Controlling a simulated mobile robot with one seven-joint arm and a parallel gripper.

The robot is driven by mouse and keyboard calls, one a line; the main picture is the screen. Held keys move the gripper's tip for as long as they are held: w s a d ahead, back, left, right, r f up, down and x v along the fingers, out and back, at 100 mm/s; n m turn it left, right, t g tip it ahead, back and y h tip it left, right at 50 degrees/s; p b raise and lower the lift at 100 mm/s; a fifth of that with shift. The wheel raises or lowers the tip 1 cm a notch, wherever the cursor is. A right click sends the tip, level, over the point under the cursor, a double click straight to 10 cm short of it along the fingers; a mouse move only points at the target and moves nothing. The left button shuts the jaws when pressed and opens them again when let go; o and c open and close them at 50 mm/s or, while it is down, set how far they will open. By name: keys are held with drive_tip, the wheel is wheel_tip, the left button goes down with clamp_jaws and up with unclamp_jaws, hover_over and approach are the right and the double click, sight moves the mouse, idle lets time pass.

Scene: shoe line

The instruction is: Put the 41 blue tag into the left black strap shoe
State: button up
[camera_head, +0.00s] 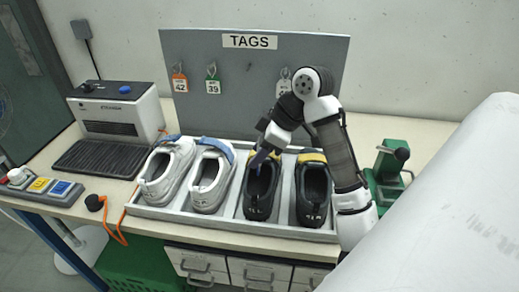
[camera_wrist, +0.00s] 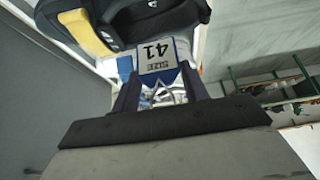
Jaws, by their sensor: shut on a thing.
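The 41 tag (camera_wrist: 158,52), white with a blue edge, is held between the two dark blue fingers of my gripper (camera_wrist: 160,82) in the wrist view. In the head view my gripper (camera_head: 258,160) is over the opening of the left black strap shoe (camera_head: 260,192); the tag cannot be made out there. A black shoe with a yellow strap (camera_wrist: 100,30) lies just beyond the tag in the wrist view. Whether the tag touches the shoe cannot be told.
The tag board (camera_head: 225,110) behind carries an orange 42 tag (camera_head: 180,83) and a green 39 tag (camera_head: 213,87). A machine (camera_head: 115,115) stands left, a green device (camera_head: 388,170) right.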

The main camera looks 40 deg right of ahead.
sight(259, 166)
drive_tip(key=shift+f+b, duration=1.4)
drive_tip(key=shift+f, duration=1.25)
drive_tip(key=o, duration=1)
drive_tip(key=shift+o, duration=0.2)
drive_tip(key=b+v, duration=0.1)
drive_tip(key=v, duration=1.3)
drive_tip(key=shift+w, duration=0.1)
